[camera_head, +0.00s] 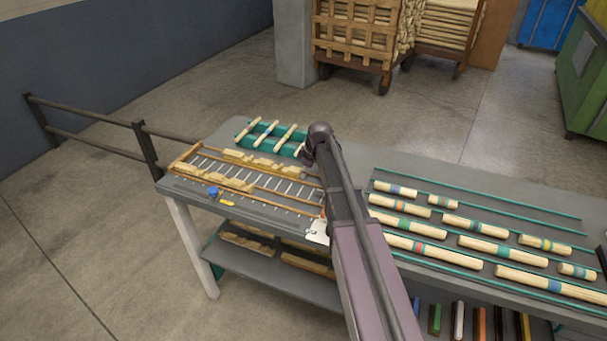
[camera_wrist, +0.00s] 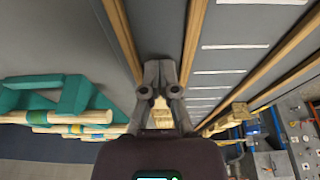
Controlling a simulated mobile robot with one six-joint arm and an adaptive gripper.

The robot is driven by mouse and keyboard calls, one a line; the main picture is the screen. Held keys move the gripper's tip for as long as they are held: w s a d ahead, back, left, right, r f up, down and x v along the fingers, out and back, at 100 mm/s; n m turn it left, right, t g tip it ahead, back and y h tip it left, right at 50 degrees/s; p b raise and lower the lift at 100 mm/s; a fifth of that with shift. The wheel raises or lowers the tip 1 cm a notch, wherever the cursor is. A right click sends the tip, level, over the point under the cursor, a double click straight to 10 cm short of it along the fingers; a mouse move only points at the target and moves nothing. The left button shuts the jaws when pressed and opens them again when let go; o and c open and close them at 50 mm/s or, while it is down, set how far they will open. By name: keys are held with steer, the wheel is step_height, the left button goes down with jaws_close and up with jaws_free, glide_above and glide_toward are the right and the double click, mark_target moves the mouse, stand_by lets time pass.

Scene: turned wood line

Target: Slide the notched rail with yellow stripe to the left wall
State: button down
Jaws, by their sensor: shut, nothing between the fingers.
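Pale notched rails lie in two lanes on the left part of the bench. In the head view a far-lane rail (camera_head: 262,163) and a near-lane rail (camera_head: 213,178) show; I cannot make out a yellow stripe on either. The left wall is the wooden strip (camera_head: 184,153) at the lanes' left end. My gripper (camera_wrist: 160,68) is shut and empty, between two wooden guides in the wrist view. A pale wooden piece (camera_wrist: 162,113) shows between its finger links, past the fingertips' level towards the wrist; contact cannot be told. In the head view my arm hides most of the gripper.
A green rack (camera_head: 270,132) with striped spindles stands behind the lanes; it also shows in the wrist view (camera_wrist: 60,98). A blue knob (camera_head: 213,191), a yellow piece (camera_head: 228,204) and a white card (camera_head: 318,232) lie near the front edge. Striped rods (camera_head: 412,226) fill the right side.

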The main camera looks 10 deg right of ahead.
mark_target(277, 167)
steer(key=w+a, duration=0.2)
steer(key=a, duration=0.1)
steer(key=w+a, duration=0.2)
steer(key=a, duration=0.1)
steer(key=w+a, duration=0.3)
steer(key=a, duration=0.1)
steer(key=shift+w, duration=0.1)
steer(key=shift+d, duration=0.1)
steer(key=shift+s+d, duration=0.6)
steer(key=shift+d, duration=0.05)
steer(key=shift+s+d+r+p, duration=0.3)
steer(key=shift+s+d, duration=0.1)
steer(key=shift+d, duration=0.15)
steer(key=shift+s+d+r+p, duration=0.25)
steer(key=shift+s+d+r, duration=0.1)
steer(key=shift+d, duration=0.15)
steer(key=p+v, duration=0.8)
steer(key=shift+d+r, duration=0.1)
steer(key=shift+r, duration=0.25)
